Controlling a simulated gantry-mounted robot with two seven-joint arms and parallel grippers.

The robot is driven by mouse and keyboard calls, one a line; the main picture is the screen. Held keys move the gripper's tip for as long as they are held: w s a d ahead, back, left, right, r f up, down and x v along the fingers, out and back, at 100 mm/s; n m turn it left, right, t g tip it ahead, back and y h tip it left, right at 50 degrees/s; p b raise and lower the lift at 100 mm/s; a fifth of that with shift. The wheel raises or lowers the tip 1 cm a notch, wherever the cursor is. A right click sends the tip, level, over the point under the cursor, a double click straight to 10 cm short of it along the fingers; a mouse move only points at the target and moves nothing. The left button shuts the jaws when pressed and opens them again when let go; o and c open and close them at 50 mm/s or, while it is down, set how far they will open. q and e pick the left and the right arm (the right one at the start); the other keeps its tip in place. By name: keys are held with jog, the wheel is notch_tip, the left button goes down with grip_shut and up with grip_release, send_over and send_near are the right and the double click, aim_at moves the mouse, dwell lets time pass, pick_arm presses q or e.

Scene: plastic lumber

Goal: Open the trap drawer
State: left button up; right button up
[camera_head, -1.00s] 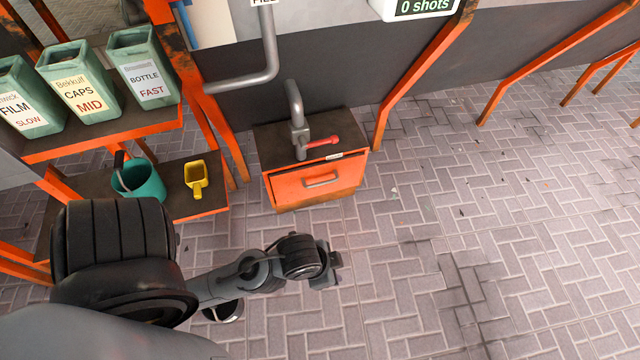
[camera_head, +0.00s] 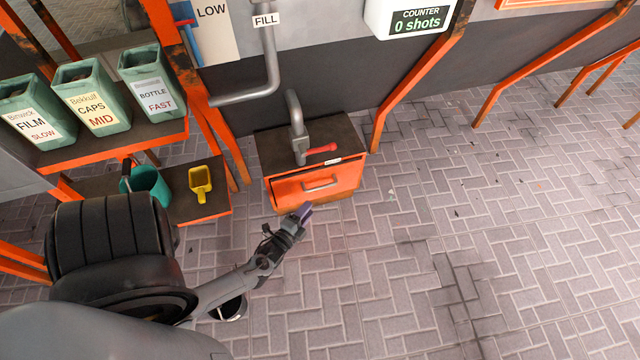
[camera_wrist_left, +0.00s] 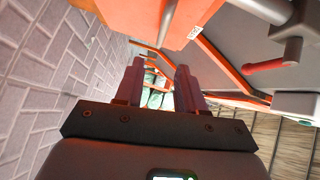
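The trap drawer (camera_head: 335,189) is the orange front of a low cabinet with a dark top (camera_head: 268,143). It looks shut or nearly so. Its grey bar handle (camera_head: 320,185) runs across the front. My left gripper (camera_head: 303,212) is just in front of and below the drawer front, left of the handle, and appears apart from it. In the left wrist view, its two fingers (camera_wrist_left: 159,82) are apart with nothing between them, and the orange drawer front (camera_wrist_left: 135,15) fills the top. My right gripper is not in view.
A grey pipe valve with a red lever (camera_head: 322,149) stands on the cabinet. At left, a shelf holds green bins (camera_head: 95,100); a teal bucket (camera_head: 150,184) and yellow scoop (camera_head: 200,182) sit lower. An orange post (camera_head: 420,75) rises to the right.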

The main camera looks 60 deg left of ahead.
aim_at(320, 187)
pick_arm(q)
jog(key=shift+n+g+y, duration=0.4)
jog(key=shift+n+y, duration=0.1)
jog(key=shift+n, duration=0.1)
jog(key=b+x, duration=0.2)
jog(key=x, duration=0.3)
jog(key=b+x, duration=0.2)
jog(key=x, duration=0.4)
jog(key=shift+w+a+b, duration=0.1)
jog(key=shift+a+b, duration=0.3)
jog(key=shift+a, duration=0.1)
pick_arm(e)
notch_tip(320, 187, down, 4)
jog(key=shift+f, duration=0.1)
pick_arm(q)
grip_shut()
